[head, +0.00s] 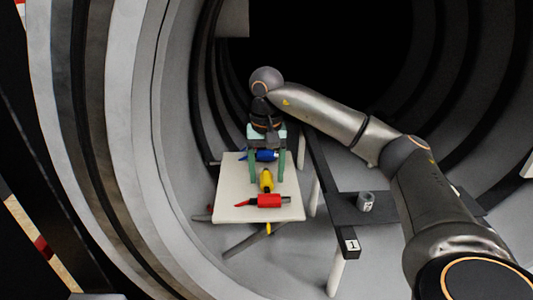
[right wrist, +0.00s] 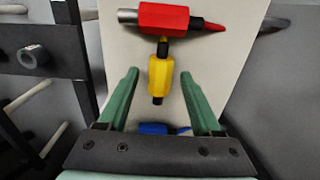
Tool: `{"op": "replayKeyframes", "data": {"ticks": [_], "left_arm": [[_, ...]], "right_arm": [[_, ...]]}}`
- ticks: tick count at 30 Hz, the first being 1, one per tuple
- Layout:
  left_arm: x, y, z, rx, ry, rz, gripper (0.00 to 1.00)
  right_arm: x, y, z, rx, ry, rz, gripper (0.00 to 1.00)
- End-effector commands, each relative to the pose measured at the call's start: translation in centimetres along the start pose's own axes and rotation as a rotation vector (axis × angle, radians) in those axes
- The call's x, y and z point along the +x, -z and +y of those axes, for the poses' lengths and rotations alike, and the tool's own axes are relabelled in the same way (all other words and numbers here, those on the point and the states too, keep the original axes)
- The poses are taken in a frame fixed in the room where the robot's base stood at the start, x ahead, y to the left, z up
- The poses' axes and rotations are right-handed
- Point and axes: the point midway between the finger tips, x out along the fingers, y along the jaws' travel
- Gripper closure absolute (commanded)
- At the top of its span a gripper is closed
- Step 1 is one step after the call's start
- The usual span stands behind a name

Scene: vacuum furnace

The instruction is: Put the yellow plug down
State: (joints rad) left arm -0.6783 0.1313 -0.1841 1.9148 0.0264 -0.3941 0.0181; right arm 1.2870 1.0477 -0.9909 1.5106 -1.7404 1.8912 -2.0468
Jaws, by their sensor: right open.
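The yellow plug (head: 266,180) lies on a white board (head: 235,213), between a blue plug (head: 263,155) and a red plug (head: 269,201). My right gripper (head: 266,177) is above the board with its green fingers apart, one on each side of the yellow plug. In the right wrist view the yellow plug (right wrist: 160,76) lies between the open fingertips (right wrist: 159,74), with a gap on both sides. Its dark end points toward the red plug (right wrist: 165,18). The blue plug (right wrist: 155,128) is partly hidden by the gripper body. My left gripper is not in view.
The board stands inside a round furnace chamber with grey ribbed walls (head: 120,150). To its right are dark rails (head: 322,170) with a grey cylinder (head: 366,202) and a block marked 1 (head: 350,246). A dark bar (head: 247,241) shows below the board.

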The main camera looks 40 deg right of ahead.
Motion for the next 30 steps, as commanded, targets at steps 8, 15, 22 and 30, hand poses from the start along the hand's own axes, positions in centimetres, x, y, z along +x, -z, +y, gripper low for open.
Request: {"op": "replayKeyframes", "data": {"ticks": [8, 15, 22, 30], "left_arm": [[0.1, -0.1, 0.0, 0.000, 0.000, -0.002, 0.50], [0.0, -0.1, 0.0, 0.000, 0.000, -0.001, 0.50], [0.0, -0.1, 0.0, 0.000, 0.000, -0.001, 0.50], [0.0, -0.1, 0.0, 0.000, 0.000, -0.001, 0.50]], "right_arm": [[-5.6, 0.1, -0.1, -0.001, 0.003, 0.004, 0.34], [-8.4, 0.1, -0.1, 0.000, 0.002, 0.004, 0.34], [-10.4, 0.0, -0.1, -0.001, 0.002, 0.002, 0.34], [-11.3, 0.0, 0.0, 0.000, 0.001, 0.001, 0.34]]}}
